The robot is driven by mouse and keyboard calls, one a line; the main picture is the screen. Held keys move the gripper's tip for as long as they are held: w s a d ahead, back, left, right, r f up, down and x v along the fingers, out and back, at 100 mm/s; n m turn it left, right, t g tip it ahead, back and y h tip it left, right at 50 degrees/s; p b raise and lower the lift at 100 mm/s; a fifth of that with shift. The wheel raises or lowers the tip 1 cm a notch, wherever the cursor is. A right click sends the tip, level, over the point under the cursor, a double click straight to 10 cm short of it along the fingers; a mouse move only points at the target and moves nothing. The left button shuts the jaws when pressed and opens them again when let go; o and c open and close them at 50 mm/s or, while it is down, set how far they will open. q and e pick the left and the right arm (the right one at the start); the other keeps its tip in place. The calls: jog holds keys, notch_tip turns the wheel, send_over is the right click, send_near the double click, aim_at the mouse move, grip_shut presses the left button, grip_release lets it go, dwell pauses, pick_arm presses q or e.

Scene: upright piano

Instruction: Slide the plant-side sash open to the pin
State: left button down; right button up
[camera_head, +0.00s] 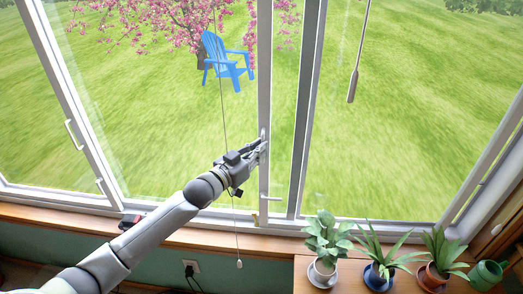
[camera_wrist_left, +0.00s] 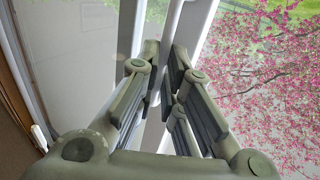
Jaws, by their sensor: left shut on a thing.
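The window fills the head view, with a pale upright sash stile (camera_head: 265,60) left of a thicker upright (camera_head: 308,100); grass shows between them. My left gripper (camera_head: 263,146) is shut on a pale sash handle on that stile. In the wrist view my left gripper (camera_wrist_left: 165,75) has its fingers on both sides of the pale handle bar (camera_wrist_left: 167,100), and they hide part of it. A small fitting (camera_head: 270,199) sticks out low on the stile; I cannot tell whether it is the pin. My right gripper is not in view.
Three potted plants stand at lower right: a left one (camera_head: 327,240), a middle one (camera_head: 382,253) and a right one (camera_head: 441,252). A green watering can (camera_head: 487,275) is beside them. A cord (camera_head: 238,235) hangs below my arm, and a wand (camera_head: 353,86) hangs at upper right.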

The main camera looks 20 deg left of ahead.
pick_arm(q)
jog(key=c, duration=1.6)
grip_release()
jog(key=shift+w+d, duration=0.1)
jog(key=shift+o, duration=0.2)
jog(key=shift+d, duration=0.15)
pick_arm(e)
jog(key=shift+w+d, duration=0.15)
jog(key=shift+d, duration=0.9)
pick_arm(q)
jog(key=v, duration=1.2)
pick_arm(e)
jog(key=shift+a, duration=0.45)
pick_arm(q)
jog(key=shift+f, duration=0.1)
